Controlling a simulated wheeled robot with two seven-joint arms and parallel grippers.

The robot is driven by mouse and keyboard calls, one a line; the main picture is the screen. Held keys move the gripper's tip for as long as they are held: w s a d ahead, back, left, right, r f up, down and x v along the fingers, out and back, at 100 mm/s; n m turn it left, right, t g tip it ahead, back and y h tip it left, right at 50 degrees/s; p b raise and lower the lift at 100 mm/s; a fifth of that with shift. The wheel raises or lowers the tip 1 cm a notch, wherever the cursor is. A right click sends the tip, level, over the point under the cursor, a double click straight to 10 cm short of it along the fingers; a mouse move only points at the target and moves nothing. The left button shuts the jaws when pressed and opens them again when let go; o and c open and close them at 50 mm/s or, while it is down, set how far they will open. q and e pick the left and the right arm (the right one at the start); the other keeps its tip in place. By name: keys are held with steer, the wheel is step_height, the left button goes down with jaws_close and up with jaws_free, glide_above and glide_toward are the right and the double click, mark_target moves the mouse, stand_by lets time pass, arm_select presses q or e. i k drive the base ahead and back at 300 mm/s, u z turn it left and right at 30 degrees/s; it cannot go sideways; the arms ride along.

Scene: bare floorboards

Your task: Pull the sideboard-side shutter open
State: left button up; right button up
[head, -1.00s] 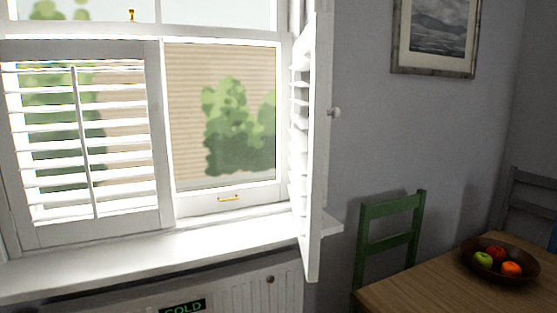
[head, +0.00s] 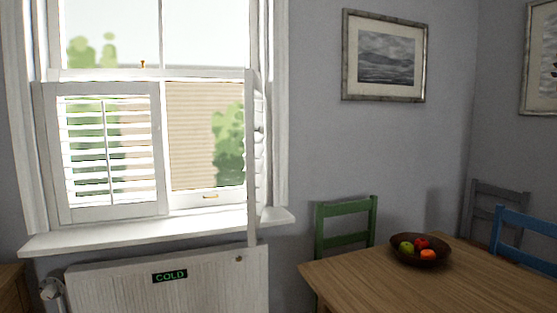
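A white louvred shutter (head: 160,150) covers the left lower half of the window in the head view, and it looks closed, lying flat in the window plane. A second white shutter (head: 251,165) stands swung out at the right side of the window, seen almost edge-on. Its knob cannot be made out. Neither of my grippers is in view.
A white sill (head: 130,238) juts out above a radiator (head: 120,292) with a COLD sign (head: 170,276). A wooden furniture corner (head: 11,288) shows at lower left. A table (head: 370,285) with a fruit bowl (head: 420,258) and chairs stand at right.

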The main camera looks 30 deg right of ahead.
mark_target(68, 214)
steer(key=z, duration=0.7)
steer(key=i, duration=0.75)
steer(key=z, duration=0.35)
steer(key=i, duration=1.25)
steer(key=u, duration=0.75)
steer(key=i, duration=0.25)
steer(key=u, duration=0.1)
